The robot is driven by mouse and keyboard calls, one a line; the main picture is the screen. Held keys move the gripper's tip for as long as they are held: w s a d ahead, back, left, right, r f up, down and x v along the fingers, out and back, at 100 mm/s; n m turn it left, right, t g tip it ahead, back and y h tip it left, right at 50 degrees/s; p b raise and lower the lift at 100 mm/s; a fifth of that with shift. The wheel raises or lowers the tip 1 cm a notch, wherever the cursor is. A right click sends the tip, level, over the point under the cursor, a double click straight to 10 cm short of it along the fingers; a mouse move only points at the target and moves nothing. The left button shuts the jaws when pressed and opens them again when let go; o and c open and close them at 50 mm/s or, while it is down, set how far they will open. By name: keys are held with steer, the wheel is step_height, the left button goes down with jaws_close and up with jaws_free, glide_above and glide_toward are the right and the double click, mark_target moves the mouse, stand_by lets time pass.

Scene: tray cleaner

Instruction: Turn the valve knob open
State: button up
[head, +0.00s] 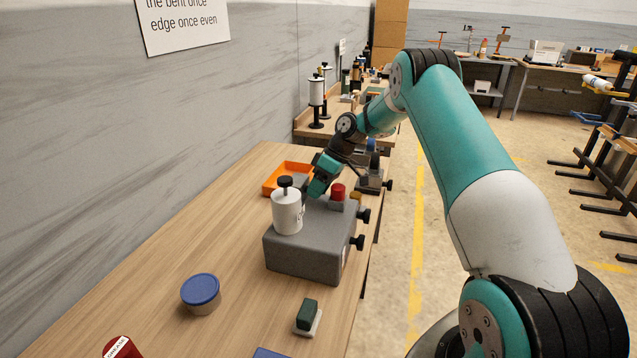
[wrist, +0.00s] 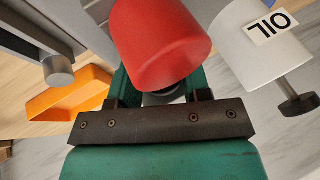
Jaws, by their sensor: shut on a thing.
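The grey machine box (head: 305,256) stands on the wooden bench. My gripper (head: 313,191) reaches down to its top from the far side, between the white oil pot (head: 287,214) and the red cap (head: 338,191). In the wrist view the red cap (wrist: 162,42) stands in front of the green fingers (wrist: 160,88) and hides their tips. A small dark part shows between the fingers under the cap's edge. The gripper is shut on what appears to be the valve knob, which is mostly hidden. How far the knob is turned cannot be seen.
The oil pot (wrist: 265,48) is close beside the fingers. Black side knobs (head: 358,242) stick out of the box's right face. An orange tray (head: 290,167) lies behind the box. A blue-lidded tub (head: 201,289) and a green block (head: 308,314) stand in front.

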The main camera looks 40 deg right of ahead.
steer(key=o, duration=0.9)
steer(key=shift+o, duration=0.2)
steer(key=shift+d+r, duration=0.1)
steer(key=shift+r, duration=0.05)
steer(key=shift+d+r, duration=0.2)
steer(key=shift+r, duration=0.05)
steer(key=p+v, duration=0.8)
steer(key=v, duration=0.8)
steer(key=shift+r, duration=0.25)
steer(key=shift+s+d, duration=0.1)
steer(key=shift+d, duration=0.05)
